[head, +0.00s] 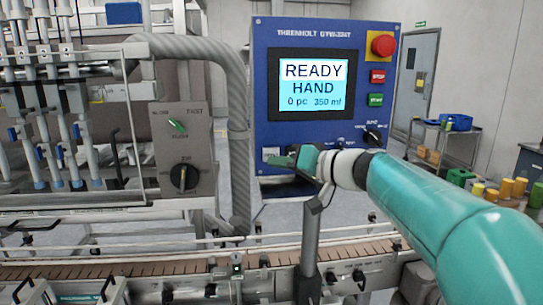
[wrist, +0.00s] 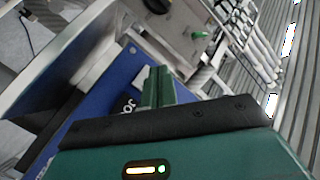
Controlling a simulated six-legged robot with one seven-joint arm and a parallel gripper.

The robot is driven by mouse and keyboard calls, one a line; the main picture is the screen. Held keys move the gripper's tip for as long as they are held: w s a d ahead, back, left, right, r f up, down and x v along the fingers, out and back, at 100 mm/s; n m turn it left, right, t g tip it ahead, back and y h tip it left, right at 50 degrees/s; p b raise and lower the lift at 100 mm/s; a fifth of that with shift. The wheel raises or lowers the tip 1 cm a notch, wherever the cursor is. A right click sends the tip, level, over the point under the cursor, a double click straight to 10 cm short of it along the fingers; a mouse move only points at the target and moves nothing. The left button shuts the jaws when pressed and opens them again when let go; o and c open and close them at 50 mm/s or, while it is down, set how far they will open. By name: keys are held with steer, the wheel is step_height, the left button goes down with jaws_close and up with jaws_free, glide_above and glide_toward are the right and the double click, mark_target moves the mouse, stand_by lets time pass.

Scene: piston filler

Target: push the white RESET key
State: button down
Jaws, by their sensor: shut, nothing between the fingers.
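The blue control panel (head: 262,90) carries a lit screen (head: 313,85) reading READY, HAND, 0 pc, 350 ml. A small pale key (head: 270,152) sits at its lower left; its lettering is too small to read, so I cannot confirm it as RESET. My gripper (head: 273,161) is shut and empty, its fingertips just below and in front of that key; contact cannot be told. In the wrist view, the shut fingers (wrist: 158,84) lie over the blue panel (wrist: 95,95), beside a black key (wrist: 127,105) with partly hidden lettering starting "JO".
A red emergency button (head: 383,45), a red STOP key (head: 378,76) and a green START key (head: 376,99) are at the panel's right. A black rotary knob (head: 373,136) is below them. A grey box (head: 185,150) with a knob stands left. The conveyor (head: 180,267) runs below.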

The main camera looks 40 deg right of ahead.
steer(key=s+a, duration=0.2)
steer(key=shift+s, duration=0.35)
stand_by(0.7)
steer(key=a+f+n+g+y, duration=0.1)
steer(key=a+f+g, duration=0.2)
steer(key=a+f, duration=0.35)
steer(key=a+f+n+g+y, duration=0.1)
steer(key=a+f+n+g, duration=0.15)
steer(key=a, duration=0.75)
steer(key=s+a+f+g+h, duration=0.2)
steer(key=s+a+f, duration=0.2)
steer(key=a+f, duration=0.1)
steer(key=s+a+f+n+g+h, duration=0.1)
steer(key=s+a+f+g+h, duration=0.2)
steer(key=f, duration=0.5)
steer(key=shift+s+a+f, duration=0.2)
steer(key=shift+s+a, duration=0.5)
steer(key=shift+a, duration=0.2)
